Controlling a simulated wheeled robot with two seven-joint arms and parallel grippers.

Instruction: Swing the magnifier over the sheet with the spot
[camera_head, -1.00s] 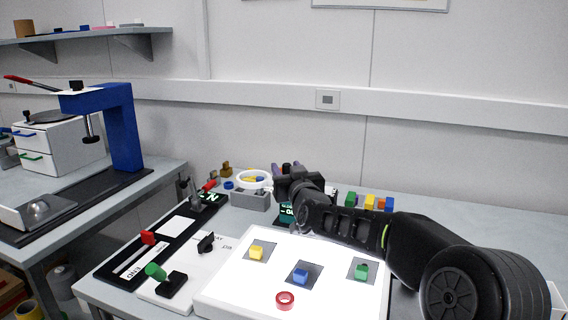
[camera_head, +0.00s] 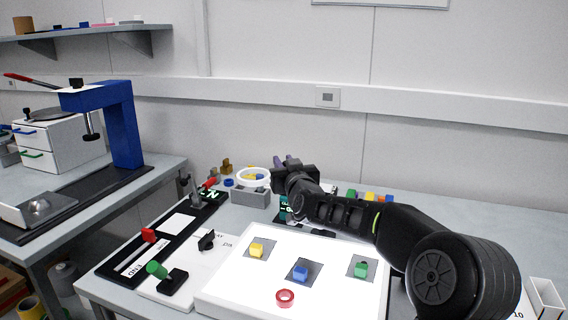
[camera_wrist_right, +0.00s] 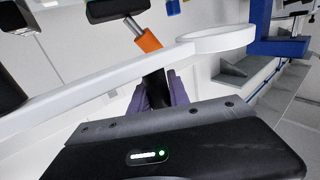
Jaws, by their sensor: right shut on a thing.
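The magnifier's white ring (camera_head: 253,176) is at the back of the bench, left of my right gripper (camera_head: 279,162). In the right wrist view its white arm and ring (camera_wrist_right: 216,39) cross in front of my purple fingers (camera_wrist_right: 160,92). The fingers are shut around a dark upright piece with an orange part above, seemingly the magnifier's handle; the contact is partly hidden. I cannot make out a spot. My left gripper is out of view.
A red ring (camera_head: 285,297) lies on the panel's front. A grey bin (camera_head: 250,197) is behind, and coloured blocks stand behind my forearm. A blue press (camera_head: 122,125) is far left.

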